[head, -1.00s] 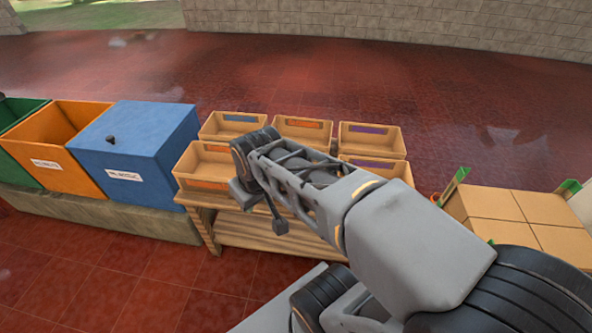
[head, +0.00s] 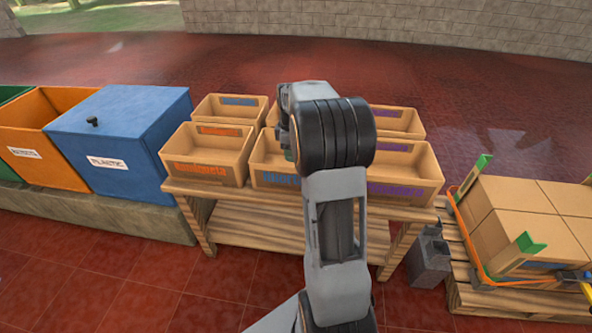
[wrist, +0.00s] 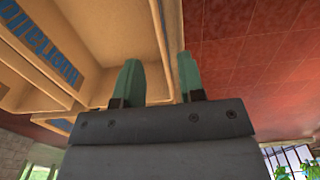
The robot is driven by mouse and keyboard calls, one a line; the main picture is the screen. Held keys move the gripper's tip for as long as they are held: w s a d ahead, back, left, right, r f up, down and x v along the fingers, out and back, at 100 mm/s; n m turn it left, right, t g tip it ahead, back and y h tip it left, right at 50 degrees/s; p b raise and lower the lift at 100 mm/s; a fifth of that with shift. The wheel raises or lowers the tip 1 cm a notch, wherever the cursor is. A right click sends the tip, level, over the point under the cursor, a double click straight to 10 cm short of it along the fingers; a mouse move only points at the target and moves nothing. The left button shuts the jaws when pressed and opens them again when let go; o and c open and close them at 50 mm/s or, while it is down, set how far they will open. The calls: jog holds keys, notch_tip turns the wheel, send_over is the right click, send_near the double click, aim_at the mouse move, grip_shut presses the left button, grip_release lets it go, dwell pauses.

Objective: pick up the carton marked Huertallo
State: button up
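The carton marked Huertallo is an open tan box with blue lettering. In the head view the front middle carton (head: 272,162) has blue letters starting "Huer"; my arm hides its right part. In the wrist view the blue lettering on the carton (wrist: 40,42) appears at the upper left, turned around. My gripper (wrist: 160,85) is open, with its two teal fingers apart. A tan carton wall runs into the gap between them. I cannot tell whether either finger touches it. In the head view my wrist mostly hides the gripper.
An orange-lettered carton (head: 205,155) stands left and a purple-lettered carton (head: 405,175) right, with more behind, on a wooden table (head: 262,237). A blue plastic bin (head: 120,140) is at left. A pallet of closed boxes (head: 535,220) stands at right.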

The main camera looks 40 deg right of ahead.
notch_tip(320, 180, down, 9)
jog(key=b, duration=0.2)
dwell(0.5)
jog(key=shift+f, duration=0.1)
jog(key=shift+c, duration=0.2)
grip_shut()
jog(key=shift+w, duration=0.1)
dwell(0.8)
